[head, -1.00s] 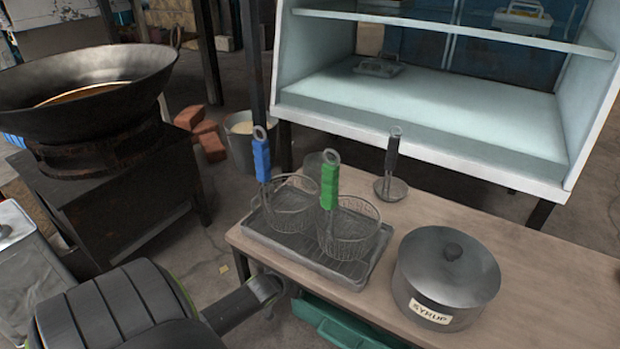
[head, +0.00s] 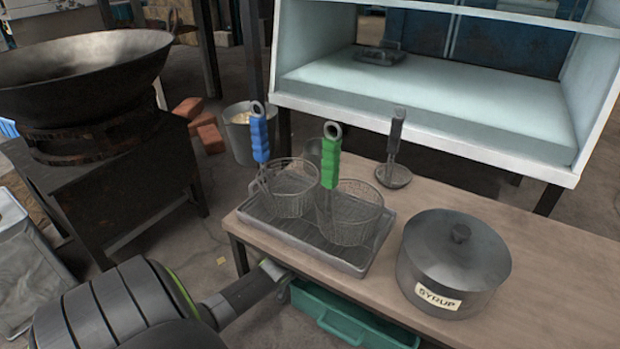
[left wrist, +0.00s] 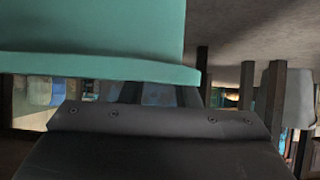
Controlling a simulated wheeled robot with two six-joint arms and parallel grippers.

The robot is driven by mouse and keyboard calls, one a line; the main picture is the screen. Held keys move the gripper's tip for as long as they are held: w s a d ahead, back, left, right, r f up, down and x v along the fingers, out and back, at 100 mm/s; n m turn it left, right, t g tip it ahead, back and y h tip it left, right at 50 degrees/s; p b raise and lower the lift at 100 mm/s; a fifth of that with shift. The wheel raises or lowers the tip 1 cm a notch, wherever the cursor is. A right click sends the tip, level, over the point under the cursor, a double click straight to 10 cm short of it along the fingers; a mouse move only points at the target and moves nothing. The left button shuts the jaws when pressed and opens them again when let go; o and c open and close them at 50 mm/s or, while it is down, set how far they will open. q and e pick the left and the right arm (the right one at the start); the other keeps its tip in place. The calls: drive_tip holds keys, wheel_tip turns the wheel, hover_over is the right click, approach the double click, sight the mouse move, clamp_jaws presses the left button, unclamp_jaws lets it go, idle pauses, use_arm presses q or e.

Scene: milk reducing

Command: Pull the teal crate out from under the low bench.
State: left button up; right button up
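The teal crate (head: 385,334) shows below the front edge of the low wooden bench (head: 545,262), with a handle at its front. Most of it is hidden by the bench top. My left gripper (head: 274,272) is beside the crate's left end, at the bench's front edge; its fingertips are hard to make out. In the left wrist view the crate's teal wall and rim (left wrist: 100,66) fill the top left, close in front of the dark gripper body. Whether the fingers touch the crate or how far apart they are cannot be told. My right gripper is out of view.
On the bench stand a tray (head: 300,240) with two wire baskets, a ladle (head: 394,150) and a lidded syrup pot (head: 455,262). A wok (head: 80,75) on a dark stand is at left. A white cabinet (head: 420,105) stands behind. Floor between stand and bench is mostly clear.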

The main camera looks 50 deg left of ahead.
use_arm(q)
drive_tip(key=shift+w+a+f, duration=0.15)
drive_tip(key=shift+w+f, duration=0.05)
drive_tip(key=shift+w, duration=0.15)
drive_tip(key=shift+c, duration=0.4)
clamp_jaws()
idle(0.9)
